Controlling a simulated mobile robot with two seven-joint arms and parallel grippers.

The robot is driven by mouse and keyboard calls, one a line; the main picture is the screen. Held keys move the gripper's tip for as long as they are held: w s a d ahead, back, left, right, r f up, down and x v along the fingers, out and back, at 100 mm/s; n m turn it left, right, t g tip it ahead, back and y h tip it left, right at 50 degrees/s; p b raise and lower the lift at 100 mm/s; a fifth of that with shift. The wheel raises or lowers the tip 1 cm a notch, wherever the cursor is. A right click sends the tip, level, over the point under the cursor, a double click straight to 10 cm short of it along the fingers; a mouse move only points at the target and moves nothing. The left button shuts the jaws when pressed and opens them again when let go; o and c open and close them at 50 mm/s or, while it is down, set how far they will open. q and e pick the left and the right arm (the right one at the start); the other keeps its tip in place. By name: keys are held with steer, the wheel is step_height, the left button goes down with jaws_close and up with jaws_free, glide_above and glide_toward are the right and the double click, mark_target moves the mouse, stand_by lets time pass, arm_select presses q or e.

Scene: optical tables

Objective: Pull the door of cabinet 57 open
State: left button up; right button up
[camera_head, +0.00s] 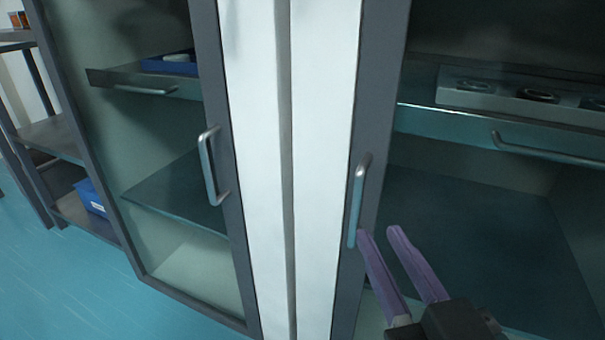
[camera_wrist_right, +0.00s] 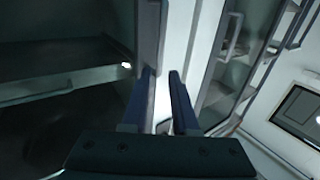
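Two glass-fronted cabinets stand side by side, and no number 57 is readable on either. The right cabinet's door (camera_head: 383,75) has a grey frame and a vertical metal bar handle (camera_head: 358,205), and it looks closed. My right gripper (camera_head: 379,234) has two purple fingers, parted, with nothing seen between them. Its fingertips are at the lower end of that handle, the left one seeming close to it; contact cannot be told. In the right wrist view the fingers (camera_wrist_right: 160,76) are apart, near a grey upright part. My left gripper is not in view.
The left cabinet's door has its own bar handle (camera_head: 211,165) and looks closed. White side panels (camera_head: 325,150) stand between the doors. Drawers and shelves show behind the glass. A shelf rack with a blue bin (camera_head: 90,197) stands far left. The blue floor (camera_head: 60,290) is clear at lower left.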

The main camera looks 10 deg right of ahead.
mark_target(360, 199)
steer(key=w+b, duration=0.2)
steer(key=w, duration=0.7)
jaws_close()
stand_by(1.2)
